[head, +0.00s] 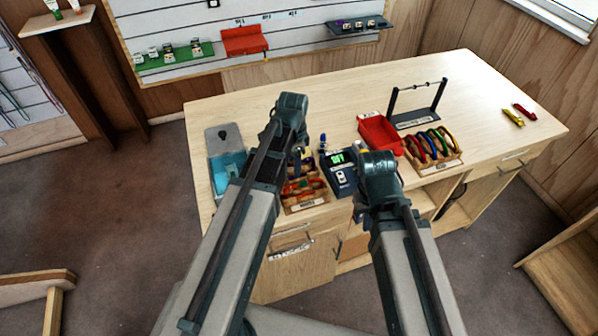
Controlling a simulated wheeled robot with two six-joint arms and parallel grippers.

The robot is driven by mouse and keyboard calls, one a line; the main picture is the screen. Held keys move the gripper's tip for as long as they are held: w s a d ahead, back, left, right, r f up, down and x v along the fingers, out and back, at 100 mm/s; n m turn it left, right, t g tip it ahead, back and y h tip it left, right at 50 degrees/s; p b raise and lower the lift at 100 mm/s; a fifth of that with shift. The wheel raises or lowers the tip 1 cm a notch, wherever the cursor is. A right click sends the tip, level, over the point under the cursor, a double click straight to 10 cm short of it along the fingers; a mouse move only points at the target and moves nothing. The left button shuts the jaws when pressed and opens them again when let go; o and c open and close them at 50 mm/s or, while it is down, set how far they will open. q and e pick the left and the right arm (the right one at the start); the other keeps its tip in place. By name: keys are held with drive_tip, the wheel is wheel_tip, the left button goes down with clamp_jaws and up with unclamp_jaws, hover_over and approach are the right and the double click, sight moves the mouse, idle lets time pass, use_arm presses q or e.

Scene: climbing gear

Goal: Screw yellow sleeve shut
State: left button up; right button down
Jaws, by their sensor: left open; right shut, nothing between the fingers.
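A yellow piece of gear (513,118) lies on the bench near its right end, beside a red one (525,111). They look like carabiners, but a sleeve on either is too small to make out. Several coloured carabiners, one yellowish, stand in a wooden rack (436,166) at the front right. My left gripper (299,158) is open over the left part of the bench, above a wooden tray, partly hidden by its arm. My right gripper (377,170) is shut and empty near the bench's front middle; its fingers are mostly hidden. Both are well away from the yellow piece.
The wooden tray (307,205) holds coloured gear. Beside it are a device with a green display (345,180) and a blue case (228,168). A red bin (380,132) and a dark frame stand (420,118) stand behind. The bench's right end is mostly clear.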

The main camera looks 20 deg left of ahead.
use_arm(q)
drive_tip(key=shift+w+a, duration=0.4)
drive_tip(key=shift+w, duration=0.25)
drive_tip(key=shift+r, duration=0.15)
idle(0.4)
drive_tip(key=shift+r+p, duration=1.25)
drive_tip(key=shift+p, duration=0.15)
drive_tip(key=shift+s+d, duration=0.4)
drive_tip(key=shift+s, duration=0.25)
drive_tip(key=shift+f, duration=0.15)
wheel_tip(320, 180, down, 3)
drive_tip(key=b, duration=0.3)
drive_tip(key=shift+r, duration=0.2)
